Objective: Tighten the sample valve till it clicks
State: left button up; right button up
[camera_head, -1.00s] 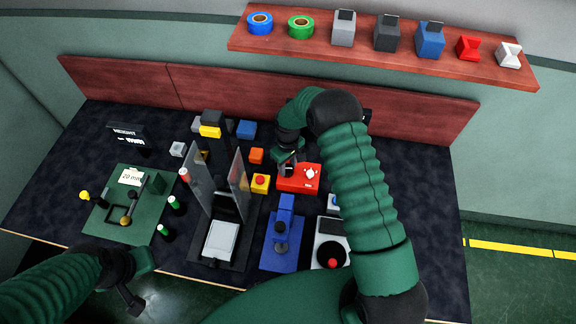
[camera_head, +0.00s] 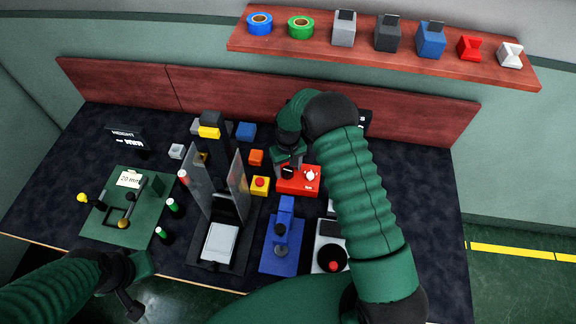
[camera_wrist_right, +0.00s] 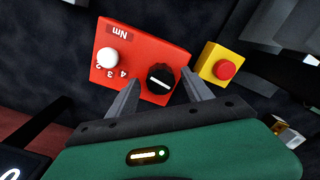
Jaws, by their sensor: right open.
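The sample valve seems to be the black knob (camera_wrist_right: 160,79) with a white line across its face, on a red box (camera_wrist_right: 118,72). The box is marked "Nm", with numbers beside a white round knob (camera_wrist_right: 107,57). In the head view the red box (camera_head: 297,188) stands right of centre on the bench. My right gripper (camera_wrist_right: 160,92) is open, one finger on each side of the black knob; whether they touch it I cannot tell. My left gripper (camera_head: 132,288) hangs at lower left, away from the box; its jaw opening is unclear.
A yellow block with a red button (camera_head: 260,184) stands close left of the red box. A blue fixture (camera_head: 283,240) and a grey panel with a red button (camera_head: 331,262) are nearer me. Upright clear plates (camera_head: 198,172) stand left. A shelf (camera_head: 380,55) runs behind.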

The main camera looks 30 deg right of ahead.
aim_at(289, 171)
notch_tip(289, 171, up, 17)
jog(key=b, duration=0.1)
jog(key=shift+f, duration=0.15)
jog(key=shift+d, duration=0.1)
notch_tip(289, 171, down, 18)
jog(key=n+p, duration=0.2)
jog(key=n, duration=0.4)
jog(key=shift+s+p, duration=0.1)
jog(key=shift+p, duration=0.3)
jog(key=shift+c, duration=0.2)
